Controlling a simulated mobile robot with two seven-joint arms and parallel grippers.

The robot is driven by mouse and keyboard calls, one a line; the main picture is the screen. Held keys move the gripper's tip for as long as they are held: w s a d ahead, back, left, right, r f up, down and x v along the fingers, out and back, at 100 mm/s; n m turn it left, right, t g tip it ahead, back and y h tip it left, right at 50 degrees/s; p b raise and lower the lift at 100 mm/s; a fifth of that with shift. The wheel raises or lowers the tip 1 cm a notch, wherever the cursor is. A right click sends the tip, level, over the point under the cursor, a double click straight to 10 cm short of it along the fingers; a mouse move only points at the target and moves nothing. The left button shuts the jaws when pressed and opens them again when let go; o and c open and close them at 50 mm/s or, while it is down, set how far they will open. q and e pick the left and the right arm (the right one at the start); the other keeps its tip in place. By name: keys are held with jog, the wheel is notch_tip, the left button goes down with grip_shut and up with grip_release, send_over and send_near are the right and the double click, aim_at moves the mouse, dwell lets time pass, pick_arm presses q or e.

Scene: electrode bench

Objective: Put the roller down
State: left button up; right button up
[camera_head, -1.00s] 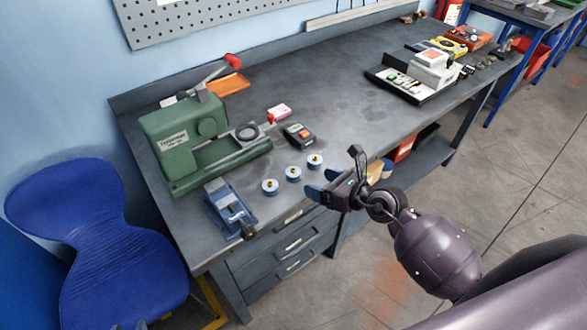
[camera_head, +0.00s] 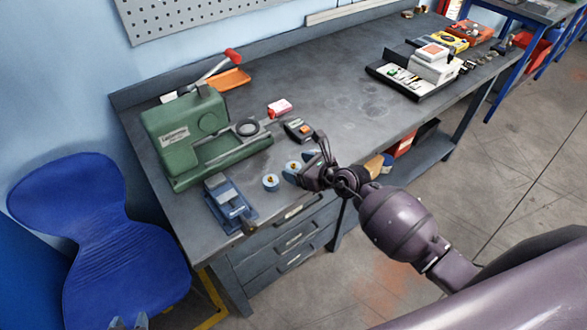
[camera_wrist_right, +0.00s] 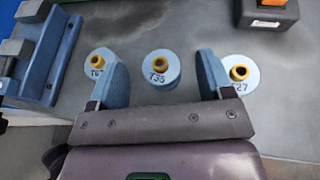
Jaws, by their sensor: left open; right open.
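Small blue-white rollers with brass hubs stand in a row near the bench's front edge. In the head view I see a left one (camera_head: 271,183) and a middle one (camera_head: 293,167); the third is mostly hidden by my right gripper. The right wrist view shows three, the middle marked T35 (camera_wrist_right: 160,68), the right ending in 27 (camera_wrist_right: 239,72), the left (camera_wrist_right: 100,61) partly covered by a finger. My right gripper (camera_head: 300,171) is open and empty; its fingers (camera_wrist_right: 163,72) appear either side of T35, height gap unclear. My left gripper (camera_head: 128,322) is open at the bottom edge, away from the bench.
A green machine (camera_head: 185,130) with a red-tipped lever and a blue clamp-like device (camera_head: 228,203) stand left of the rollers. A dark meter (camera_head: 298,130) and a red-white box (camera_head: 279,108) lie behind them. The bench middle (camera_head: 345,90) is clear. A blue chair (camera_head: 75,195) stands left.

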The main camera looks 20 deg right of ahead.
jog(key=shift+x, duration=1.15)
jog(key=shift+c, duration=0.5)
jog(key=c, duration=1)
